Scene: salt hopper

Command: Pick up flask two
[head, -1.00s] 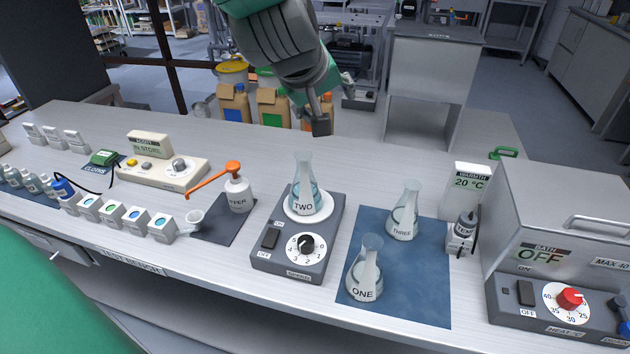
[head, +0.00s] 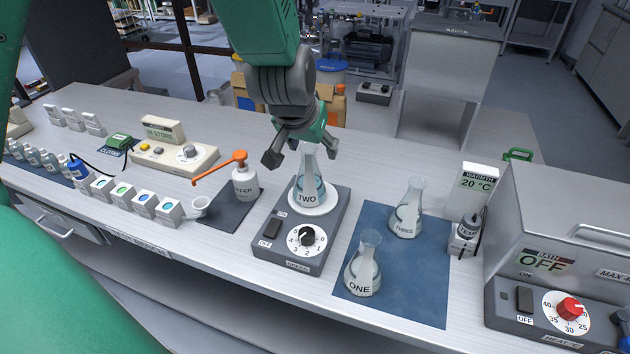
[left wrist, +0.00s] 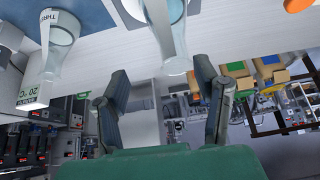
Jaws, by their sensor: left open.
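Flask two (head: 307,188) is a clear conical flask with bluish liquid and a label reading TWO. It stands upright on the white round plate (head: 313,209) of a grey stirrer (head: 296,241). My left gripper (head: 301,155) is open over the flask's neck, pointing down, with a finger to either side of it in the head view. In the left wrist view the open fingers (left wrist: 163,90) show with flask two's mouth (left wrist: 177,66) just beyond the gap between them. The fingers hide part of the neck in the head view. My right gripper is not in view.
Flask one (head: 363,268) and flask three (head: 407,212) stand on a blue mat (head: 400,298) to the right. A bottle with an orange spout (head: 244,182) stands left of the stirrer. A bath unit (head: 560,240) fills the right end. Bare bench lies behind the stirrer.

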